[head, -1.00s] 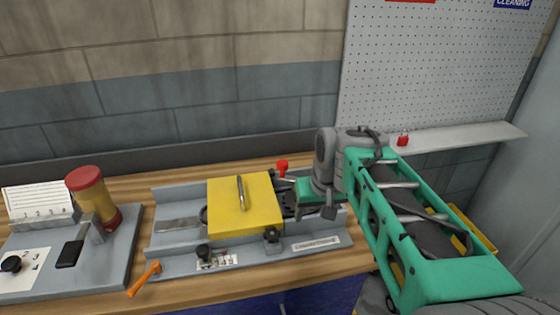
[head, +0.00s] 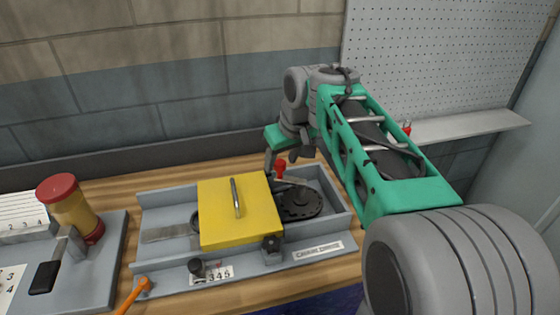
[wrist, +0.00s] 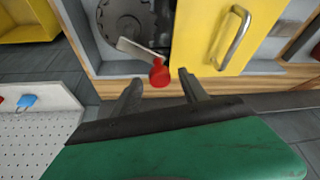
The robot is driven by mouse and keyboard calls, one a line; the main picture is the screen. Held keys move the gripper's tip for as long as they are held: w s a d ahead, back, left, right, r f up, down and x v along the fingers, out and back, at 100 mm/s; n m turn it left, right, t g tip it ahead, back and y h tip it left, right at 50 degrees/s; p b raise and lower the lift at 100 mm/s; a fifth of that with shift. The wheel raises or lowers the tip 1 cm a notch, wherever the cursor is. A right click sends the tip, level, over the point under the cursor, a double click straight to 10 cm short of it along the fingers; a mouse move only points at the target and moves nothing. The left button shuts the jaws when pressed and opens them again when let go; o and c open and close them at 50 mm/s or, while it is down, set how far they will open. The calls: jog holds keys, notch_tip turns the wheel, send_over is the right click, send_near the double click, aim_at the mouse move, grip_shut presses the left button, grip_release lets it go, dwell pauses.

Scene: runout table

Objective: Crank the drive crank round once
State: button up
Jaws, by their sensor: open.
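The drive crank is a flat metal arm (wrist: 140,48) with a red knob (head: 281,168) at its end, over a dark round plate (head: 300,203) on the right part of the grey bench unit. The knob (wrist: 159,73) stands near the back edge, beside the yellow cover. My gripper (head: 281,160) is open at the back of the unit, by the knob. In the wrist view its two fingers (wrist: 160,86) are spread, with the knob just beyond and between their tips. I cannot tell whether they touch it.
A yellow cover (head: 240,220) with a metal handle sits left of the crank. Black knobs (head: 271,243) and an orange lever (head: 133,295) are along the front. A red-and-yellow cylinder (head: 72,208) stands left. The wall is close behind.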

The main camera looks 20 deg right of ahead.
jog(key=shift+w+f, duration=0.2)
jog(key=shift+f, duration=0.3)
grip_shut()
dwell(1.1)
